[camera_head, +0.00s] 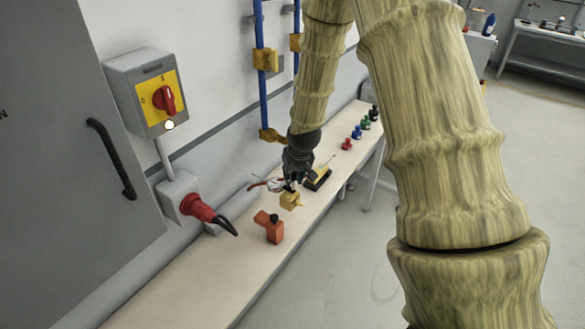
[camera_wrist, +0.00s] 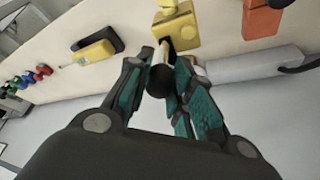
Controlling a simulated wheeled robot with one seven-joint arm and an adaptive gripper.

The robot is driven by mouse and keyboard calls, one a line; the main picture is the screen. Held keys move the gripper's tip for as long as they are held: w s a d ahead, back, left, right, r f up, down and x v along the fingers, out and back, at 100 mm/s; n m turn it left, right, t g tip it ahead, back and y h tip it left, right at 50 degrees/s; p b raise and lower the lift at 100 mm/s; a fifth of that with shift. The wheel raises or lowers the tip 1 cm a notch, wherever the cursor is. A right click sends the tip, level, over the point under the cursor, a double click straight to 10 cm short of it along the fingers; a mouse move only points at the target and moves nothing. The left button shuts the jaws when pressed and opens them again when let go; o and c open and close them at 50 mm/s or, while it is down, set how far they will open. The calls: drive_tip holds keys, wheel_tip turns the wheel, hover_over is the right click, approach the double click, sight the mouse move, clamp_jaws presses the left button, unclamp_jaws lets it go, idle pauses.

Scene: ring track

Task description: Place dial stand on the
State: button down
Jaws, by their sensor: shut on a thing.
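My gripper (camera_head: 291,184) reaches down over the bench and is shut. In the wrist view its teal fingers (camera_wrist: 163,85) close around a black ball-shaped knob (camera_wrist: 161,79). A yellow block-like piece (camera_head: 290,201), which seems to be the dial stand, is right under the fingertips. It also shows in the wrist view (camera_wrist: 178,32), with a short rod running toward the knob. The fingers hide how knob and piece join. I cannot tell whether the piece touches the bench.
An orange piece with a black knob (camera_head: 270,228) stands nearer on the narrow bench (camera_head: 190,285). A yellow tool on a black base (camera_head: 318,179) lies beyond. Several small coloured items line the far end. A red plug (camera_head: 197,207) and its cable jut from the wall at left.

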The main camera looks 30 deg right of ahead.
sight(293, 186)
drive_tip(key=shift+f+p, duration=0.75)
drive_tip(key=shift+f, duration=1.8)
drive_tip(key=c, duration=1.7)
unclamp_jaws()
drive_tip(key=o, duration=0.4)
drive_tip(key=shift+s, duration=0.1)
drive_tip(key=shift+o, duration=0.2)
